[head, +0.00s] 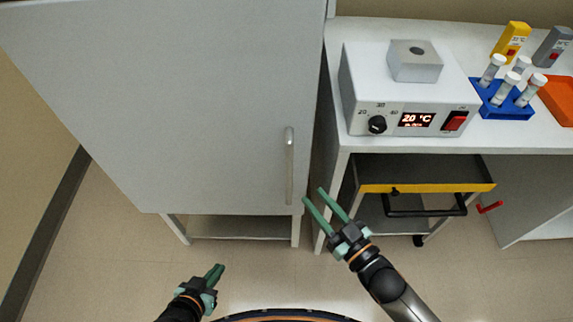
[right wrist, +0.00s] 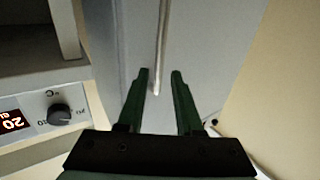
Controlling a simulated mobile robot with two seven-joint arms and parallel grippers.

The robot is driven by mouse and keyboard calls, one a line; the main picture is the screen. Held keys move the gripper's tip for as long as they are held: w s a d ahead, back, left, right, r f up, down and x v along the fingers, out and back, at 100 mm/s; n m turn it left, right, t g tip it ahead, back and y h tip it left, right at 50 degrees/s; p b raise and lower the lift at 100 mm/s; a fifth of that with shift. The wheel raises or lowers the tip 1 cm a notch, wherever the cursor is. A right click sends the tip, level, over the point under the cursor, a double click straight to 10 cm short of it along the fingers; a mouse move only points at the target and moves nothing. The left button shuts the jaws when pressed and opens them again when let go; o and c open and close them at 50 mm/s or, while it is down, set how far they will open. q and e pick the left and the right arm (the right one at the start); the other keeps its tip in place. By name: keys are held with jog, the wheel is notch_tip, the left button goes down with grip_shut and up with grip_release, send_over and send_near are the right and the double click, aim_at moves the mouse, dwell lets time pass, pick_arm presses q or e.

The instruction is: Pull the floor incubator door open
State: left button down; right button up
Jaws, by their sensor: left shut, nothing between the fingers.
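The floor incubator's large grey-white door (head: 190,110) fills the left of the head view and looks closed. Its vertical bar handle (head: 289,165) is near the door's right edge. My right gripper (head: 324,198) is open and empty, a little right of and below the handle in the head view. In the right wrist view the handle (right wrist: 160,60) runs down toward the gap between the open fingers (right wrist: 160,75), with its lower end near the fingertips; contact is not visible. My left gripper (head: 217,268) is shut and empty, low in front of the incubator.
Right of the incubator stands a white bench (head: 400,143) with a heater unit (head: 410,108) reading 20 °C and a blue tube rack (head: 500,105). Below it is a cart (head: 420,188) with a yellow edge. The floor (head: 110,245) at left front is clear.

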aim_at(291, 170)
jog(key=x, duration=1.1)
jog(key=shift+c, duration=0.2)
grip_shut()
dwell(1.0)
